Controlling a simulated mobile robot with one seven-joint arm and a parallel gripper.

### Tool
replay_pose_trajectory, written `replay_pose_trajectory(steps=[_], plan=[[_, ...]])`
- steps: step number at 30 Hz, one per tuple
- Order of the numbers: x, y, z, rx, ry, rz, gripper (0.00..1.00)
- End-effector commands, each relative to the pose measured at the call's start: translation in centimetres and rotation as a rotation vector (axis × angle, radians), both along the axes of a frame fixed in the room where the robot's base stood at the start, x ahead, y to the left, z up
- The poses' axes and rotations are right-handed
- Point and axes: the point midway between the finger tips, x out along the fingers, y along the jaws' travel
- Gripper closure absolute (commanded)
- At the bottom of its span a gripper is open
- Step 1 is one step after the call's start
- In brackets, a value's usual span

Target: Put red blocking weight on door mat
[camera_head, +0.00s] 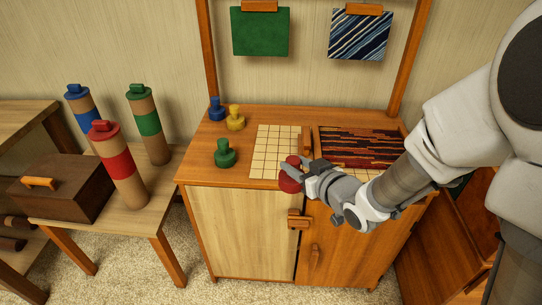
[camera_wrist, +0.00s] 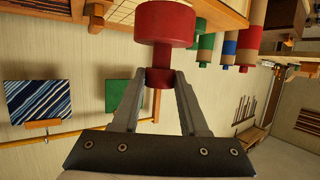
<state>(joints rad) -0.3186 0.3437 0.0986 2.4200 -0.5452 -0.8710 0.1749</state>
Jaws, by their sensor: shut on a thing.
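The red blocking weight (camera_wrist: 165,24) is a squat disc with a narrower knob, seen in the wrist view. My gripper (camera_wrist: 160,82) is shut on its knob. In the head view the red weight (camera_head: 290,177) shows at the tips of my gripper (camera_head: 304,172), which partly hides it. It appears near the front edge of the cabinet top, by the corner of a cream gridded board (camera_head: 270,152). A dark red-brown striped woven piece (camera_head: 360,142) lies in a wooden frame at the right of the top. I cannot tell for sure whether it is the door mat.
Blue (camera_head: 216,108), yellow (camera_head: 235,118) and green (camera_head: 225,154) weights stand on the cabinet top (camera_head: 205,172). The left table (camera_head: 140,213) holds three banded cylinders and a dark box (camera_head: 62,186). Green (camera_head: 260,32) and blue striped (camera_head: 358,36) cloths hang behind.

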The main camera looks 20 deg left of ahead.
Motion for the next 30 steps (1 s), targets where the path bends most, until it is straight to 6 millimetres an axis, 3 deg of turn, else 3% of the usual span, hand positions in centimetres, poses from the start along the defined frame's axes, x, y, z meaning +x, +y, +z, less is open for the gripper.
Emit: replay_pose_trajectory(steps=[9, 15, 27, 30], plan=[[4.0, -14.2, -5.0, -0.002, 0.001, -0.429, 1.00], [6.0, -21.2, -7.4, -0.001, -0.004, -0.642, 1.00], [8.1, -28.5, -9.9, 0.002, -0.006, -0.862, 1.00], [8.1, -28.4, -9.9, 0.001, -0.005, -0.861, 1.00]])
